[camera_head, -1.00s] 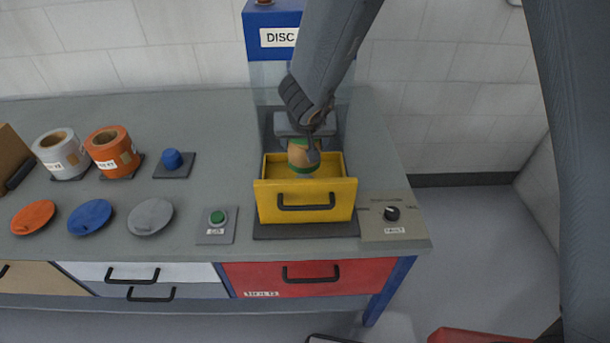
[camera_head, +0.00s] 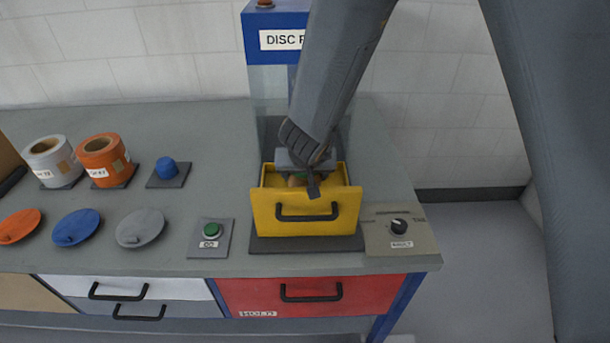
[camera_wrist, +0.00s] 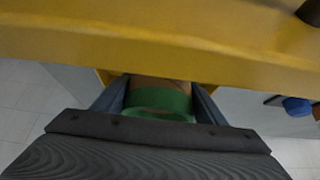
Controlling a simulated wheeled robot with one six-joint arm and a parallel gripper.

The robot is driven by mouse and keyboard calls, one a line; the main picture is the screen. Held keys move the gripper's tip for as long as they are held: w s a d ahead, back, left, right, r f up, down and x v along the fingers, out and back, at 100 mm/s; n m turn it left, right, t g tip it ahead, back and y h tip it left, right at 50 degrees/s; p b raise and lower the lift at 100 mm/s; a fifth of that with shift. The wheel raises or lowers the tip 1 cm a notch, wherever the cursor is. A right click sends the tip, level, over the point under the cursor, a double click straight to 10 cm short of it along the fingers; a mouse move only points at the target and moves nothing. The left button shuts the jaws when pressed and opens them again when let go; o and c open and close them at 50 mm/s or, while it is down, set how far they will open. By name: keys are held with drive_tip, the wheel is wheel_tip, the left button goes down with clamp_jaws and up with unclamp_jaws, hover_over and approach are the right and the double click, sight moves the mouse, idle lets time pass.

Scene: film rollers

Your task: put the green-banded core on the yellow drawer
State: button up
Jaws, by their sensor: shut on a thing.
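The yellow drawer (camera_head: 272,226) stands open on the bench below the blue-topped disc unit; its front has a black handle. It fills the upper part of the wrist view (camera_wrist: 150,50). My gripper (camera_head: 308,180) is down at the drawer's open top, shut on the green-banded core (camera_wrist: 160,100). In the wrist view the core's green band and brown body sit between my two fingers. In the head view the core is mostly hidden by my gripper and the drawer front. I cannot tell if the core touches the drawer floor.
The blue disc unit (camera_head: 258,22) rises behind the drawer. A green button (camera_head: 211,230) lies left of the drawer and a dial panel (camera_head: 398,228) right of it. White (camera_head: 52,158) and orange (camera_head: 104,155) rolls and several discs occupy the bench's left side.

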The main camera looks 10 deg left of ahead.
drive_tip(key=o, duration=0.7)
drive_tip(key=shift+f, duration=0.15)
drive_tip(key=o, duration=0.4)
drive_tip(key=shift+o, duration=0.2)
drive_tip(key=shift+r, duration=0.35)
drive_tip(key=p+v, duration=0.5)
drive_tip(key=v, duration=0.6)
drive_tip(key=shift+s+d+r, duration=0.15)
drive_tip(key=shift+s+r, duration=0.1)
